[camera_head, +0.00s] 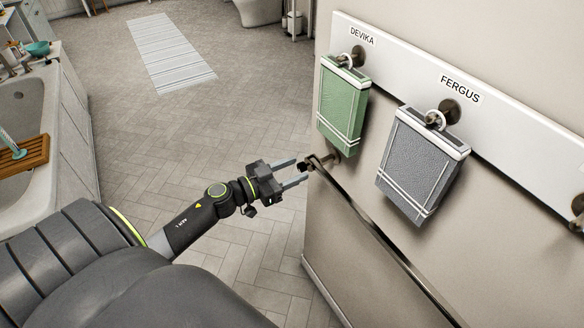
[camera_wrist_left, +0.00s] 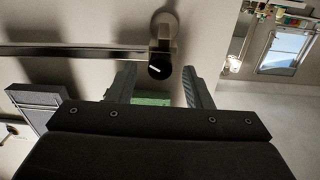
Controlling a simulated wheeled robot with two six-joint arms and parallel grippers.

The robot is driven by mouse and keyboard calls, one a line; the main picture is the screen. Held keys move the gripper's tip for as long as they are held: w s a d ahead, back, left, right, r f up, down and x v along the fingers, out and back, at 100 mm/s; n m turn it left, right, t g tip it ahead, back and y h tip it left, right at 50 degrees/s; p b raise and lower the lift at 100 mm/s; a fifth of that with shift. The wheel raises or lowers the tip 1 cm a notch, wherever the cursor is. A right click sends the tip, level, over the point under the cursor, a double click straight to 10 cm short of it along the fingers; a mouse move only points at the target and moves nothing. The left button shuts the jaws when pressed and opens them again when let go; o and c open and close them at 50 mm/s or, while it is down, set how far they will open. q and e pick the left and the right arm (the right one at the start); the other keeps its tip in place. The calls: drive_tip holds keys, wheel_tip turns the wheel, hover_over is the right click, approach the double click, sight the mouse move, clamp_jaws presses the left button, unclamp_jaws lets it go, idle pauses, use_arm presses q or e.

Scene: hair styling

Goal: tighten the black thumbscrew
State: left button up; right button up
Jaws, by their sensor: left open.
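The black thumbscrew (camera_wrist_left: 157,70) is a round black knob with a white line on its face, on the bracket (camera_wrist_left: 164,32) at the end of a metal rail (camera_wrist_left: 75,50). In the head view the thumbscrew (camera_head: 301,166) is small and partly hidden by the fingers. My left gripper (camera_head: 299,171) is open, its fingertips close to the thumbscrew. In the left wrist view the fingers (camera_wrist_left: 158,78) stand left and right of the knob, with gaps on both sides. I cannot tell how deep it sits between them. My right gripper is not in view.
The rail (camera_head: 375,230) runs along the wall below a green towel (camera_head: 342,105) labelled DEVIKA and a grey towel (camera_head: 421,163) labelled FERGUS, both hanging from hooks. A bathtub (camera_head: 75,120) stands at the left. The tiled floor between is clear, apart from a striped mat (camera_head: 170,52).

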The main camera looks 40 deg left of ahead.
use_arm(q)
drive_tip(key=c, duration=1)
